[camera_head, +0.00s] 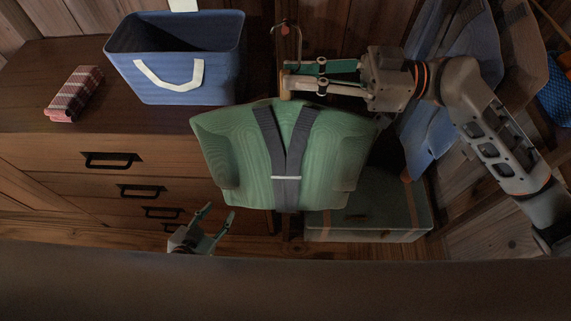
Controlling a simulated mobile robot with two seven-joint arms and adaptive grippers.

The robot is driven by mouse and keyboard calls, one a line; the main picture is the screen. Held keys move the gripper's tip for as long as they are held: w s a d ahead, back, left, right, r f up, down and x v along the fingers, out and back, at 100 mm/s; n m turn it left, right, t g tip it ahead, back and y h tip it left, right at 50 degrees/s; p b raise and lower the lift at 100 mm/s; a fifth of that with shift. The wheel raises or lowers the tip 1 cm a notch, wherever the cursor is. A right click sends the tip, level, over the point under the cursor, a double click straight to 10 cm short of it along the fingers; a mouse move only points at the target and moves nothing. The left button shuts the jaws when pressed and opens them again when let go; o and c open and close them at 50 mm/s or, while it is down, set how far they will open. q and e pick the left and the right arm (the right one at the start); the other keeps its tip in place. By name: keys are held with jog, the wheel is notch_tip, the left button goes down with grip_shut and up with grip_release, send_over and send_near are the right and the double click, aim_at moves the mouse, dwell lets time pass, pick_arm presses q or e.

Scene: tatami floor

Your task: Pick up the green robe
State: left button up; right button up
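The green robe (235,150) hangs in the middle of the head view, with dark grey bands crossing at its front and a pale tie at the waist. A wooden hanger (285,93) with a metal hook shows above its collar. My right gripper (290,76) reaches in from the right at the hanger's neck, just above the robe. Its fingers are apart with a gap between them; whether they touch the hanger cannot be told. My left gripper (220,209) is open and empty, low in front of the drawers, left of the robe's lower edge.
A wooden drawer chest (60,150) stands at left, bearing a blue basket (180,85) and a folded red plaid cloth (74,93). A lidded box (370,215) sits below the robe. Blue garments (425,135) hang at right, behind my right arm.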

grip_shut()
pick_arm(q)
jog(key=shift+s+f, duration=0.2)
jog(key=shift+f, duration=0.1)
pick_arm(e)
jog(key=shift+w, duration=0.1)
jog(key=shift+r, duration=0.2)
